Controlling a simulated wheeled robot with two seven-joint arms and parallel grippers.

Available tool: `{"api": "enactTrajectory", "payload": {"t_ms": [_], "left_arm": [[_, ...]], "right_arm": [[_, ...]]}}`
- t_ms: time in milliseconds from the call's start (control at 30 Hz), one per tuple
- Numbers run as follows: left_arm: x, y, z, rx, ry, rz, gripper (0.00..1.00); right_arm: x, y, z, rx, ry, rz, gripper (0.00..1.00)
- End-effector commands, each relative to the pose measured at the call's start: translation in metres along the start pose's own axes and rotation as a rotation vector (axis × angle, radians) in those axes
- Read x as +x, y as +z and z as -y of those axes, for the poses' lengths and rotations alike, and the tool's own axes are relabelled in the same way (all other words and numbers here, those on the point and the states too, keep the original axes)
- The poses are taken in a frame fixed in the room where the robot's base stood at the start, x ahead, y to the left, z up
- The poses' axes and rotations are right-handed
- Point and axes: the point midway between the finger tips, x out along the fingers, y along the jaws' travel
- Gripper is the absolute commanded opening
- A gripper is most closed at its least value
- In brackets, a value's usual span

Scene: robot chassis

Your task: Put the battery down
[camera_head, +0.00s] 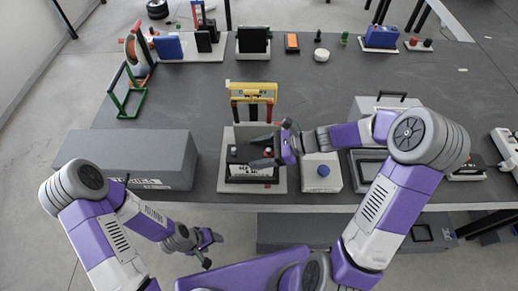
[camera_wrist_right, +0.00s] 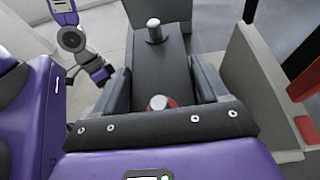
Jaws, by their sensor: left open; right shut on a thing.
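The battery (camera_head: 250,174) is a dark box with round metal terminals, at the near middle of the table in the head view. It sits over a pale base plate (camera_head: 224,186); I cannot tell whether it touches the plate. My right gripper (camera_head: 262,151) reaches in from the right and is shut on the battery. In the right wrist view the battery (camera_wrist_right: 160,62) lies between the two fingers of the gripper (camera_wrist_right: 160,95), with a red ring around the nearer terminal. My left gripper (camera_head: 207,246) is open and empty in front of the table edge.
A yellow, red and black frame (camera_head: 252,91) stands just behind the battery. A grey case (camera_head: 135,158) is to its left. A pale box with a blue knob (camera_head: 322,171) is close on its right. Several devices line the far edge. The table's middle is mostly clear.

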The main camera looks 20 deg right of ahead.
Motion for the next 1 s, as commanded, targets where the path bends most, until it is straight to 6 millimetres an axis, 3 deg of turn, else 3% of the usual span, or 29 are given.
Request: {"api": "enactTrajectory", "payload": {"t_ms": [200,567,600,767,1000], "left_arm": [[0.01,-0.001,0.004,0.0,0.0,0.0,0.62],[0.01,-0.001,0.004,0.0,0.0,0.0,0.62],[0.01,-0.001,0.004,0.0,0.0,0.0,0.62],[0.01,-0.001,0.004,0.0,0.0,0.0,0.62],[0.01,-0.001,0.004,0.0,0.0,0.0,0.62]], "right_arm": [[0.01,-0.02,0.001,-0.003,0.0,0.008,0.0],[0.01,-0.021,0.001,-0.004,0.0,0.008,0.0],[0.01,-0.025,0.0,0.001,-0.001,-0.001,0.75],[0.01,-0.025,0.0,0.0,-0.001,-0.001,0.99],[0.01,-0.025,0.0,0.0,-0.001,-0.001,0.99]]}}
